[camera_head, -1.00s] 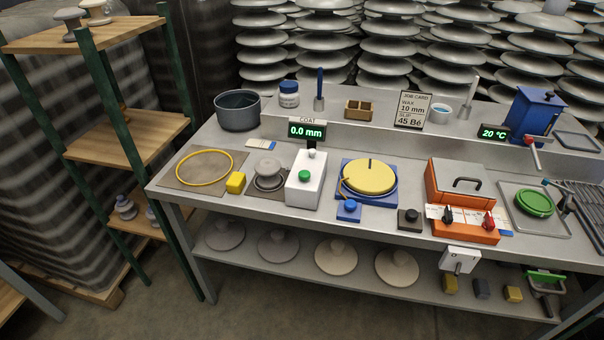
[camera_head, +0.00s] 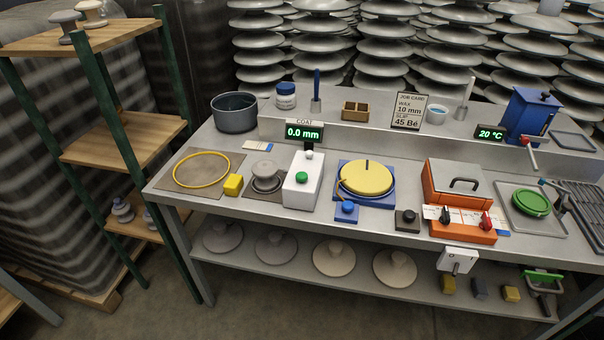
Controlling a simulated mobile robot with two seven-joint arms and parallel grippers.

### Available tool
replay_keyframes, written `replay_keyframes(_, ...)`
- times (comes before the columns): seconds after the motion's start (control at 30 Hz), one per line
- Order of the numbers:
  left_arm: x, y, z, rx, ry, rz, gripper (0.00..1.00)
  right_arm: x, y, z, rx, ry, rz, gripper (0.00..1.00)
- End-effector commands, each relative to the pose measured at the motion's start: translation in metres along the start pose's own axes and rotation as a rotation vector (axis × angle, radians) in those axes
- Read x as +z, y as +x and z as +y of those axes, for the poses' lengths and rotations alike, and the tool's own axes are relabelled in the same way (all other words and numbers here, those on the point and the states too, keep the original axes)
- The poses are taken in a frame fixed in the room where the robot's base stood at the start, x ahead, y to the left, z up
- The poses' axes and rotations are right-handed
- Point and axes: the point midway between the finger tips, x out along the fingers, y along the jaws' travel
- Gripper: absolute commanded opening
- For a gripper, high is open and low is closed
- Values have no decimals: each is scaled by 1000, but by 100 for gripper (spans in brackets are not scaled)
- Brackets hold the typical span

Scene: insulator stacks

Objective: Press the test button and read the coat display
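A round green button (camera_head: 302,177) is on the tester's front. A small grey insulator disc (camera_head: 265,169) sits on a dark ring just left of the tester. Neither of my grippers shows in this view.
A yellow block (camera_head: 233,185) and yellow ring (camera_head: 201,170) lie left. Right of the tester are a yellow disc (camera_head: 366,178) on a blue base, a blue button box (camera_head: 346,212), a black button box (camera_head: 407,220) and an orange-based unit (camera_head: 462,231). A job card (camera_head: 408,109) stands behind.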

Motion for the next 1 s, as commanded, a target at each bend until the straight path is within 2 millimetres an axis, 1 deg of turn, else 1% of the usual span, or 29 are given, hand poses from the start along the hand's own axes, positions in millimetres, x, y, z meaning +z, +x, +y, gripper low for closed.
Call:
replay_keyframes(0.07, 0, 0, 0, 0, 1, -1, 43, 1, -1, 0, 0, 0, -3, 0)
replay_keyframes(0.4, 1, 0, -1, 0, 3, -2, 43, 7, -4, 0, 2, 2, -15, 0)
replay_keyframes(1.0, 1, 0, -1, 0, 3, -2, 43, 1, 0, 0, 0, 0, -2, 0)
